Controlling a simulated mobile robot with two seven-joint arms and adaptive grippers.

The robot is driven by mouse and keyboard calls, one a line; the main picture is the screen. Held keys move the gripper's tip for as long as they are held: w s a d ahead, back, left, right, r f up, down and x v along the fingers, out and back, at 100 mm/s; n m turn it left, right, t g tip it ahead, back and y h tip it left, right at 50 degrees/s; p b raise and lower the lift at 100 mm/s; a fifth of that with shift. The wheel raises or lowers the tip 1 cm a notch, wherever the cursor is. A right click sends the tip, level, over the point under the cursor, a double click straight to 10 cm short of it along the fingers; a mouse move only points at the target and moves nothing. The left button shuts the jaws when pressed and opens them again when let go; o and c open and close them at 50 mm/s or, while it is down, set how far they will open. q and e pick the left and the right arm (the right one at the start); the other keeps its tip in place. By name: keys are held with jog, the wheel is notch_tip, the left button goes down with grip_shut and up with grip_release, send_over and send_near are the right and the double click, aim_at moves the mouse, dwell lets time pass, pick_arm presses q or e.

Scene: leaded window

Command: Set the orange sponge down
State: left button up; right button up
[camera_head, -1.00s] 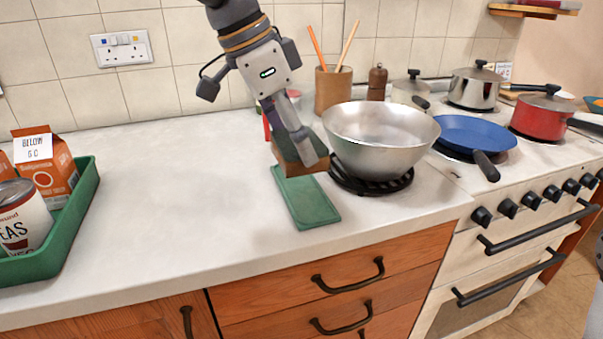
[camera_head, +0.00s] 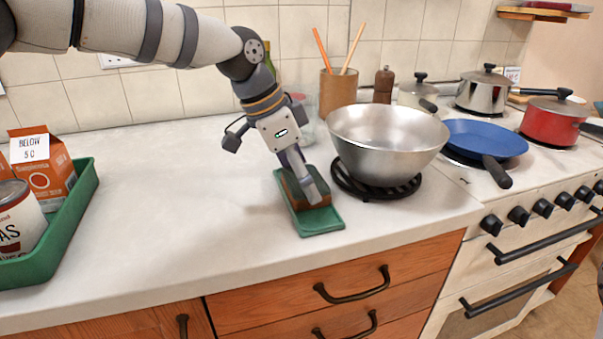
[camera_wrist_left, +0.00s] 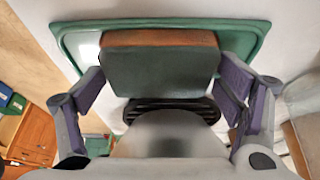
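The orange sponge (camera_head: 297,189), a block with a dark green face, is over the small green tray (camera_head: 322,222) on the counter. It appears to rest on the tray, though the fingers hide part of it. In the left wrist view the sponge (camera_wrist_left: 160,62) lies between the two fingers, with its dark green face toward me and the tray (camera_wrist_left: 245,29) behind it. My left gripper (camera_head: 309,192) points down at the sponge. Its finger pads appear to press the sponge's two sides in the left wrist view (camera_wrist_left: 163,78). My right gripper is out of view.
A large metal wok (camera_head: 388,140) stands on a black ring just right of the tray. A glass jar (camera_head: 304,120) and utensil pot (camera_head: 338,95) stand behind. A green crate (camera_head: 75,215) with cartons is at left. The counter between is clear.

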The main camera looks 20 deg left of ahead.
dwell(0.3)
pick_arm(q)
jog(key=v, duration=1.2)
jog(key=shift+r, duration=0.2)
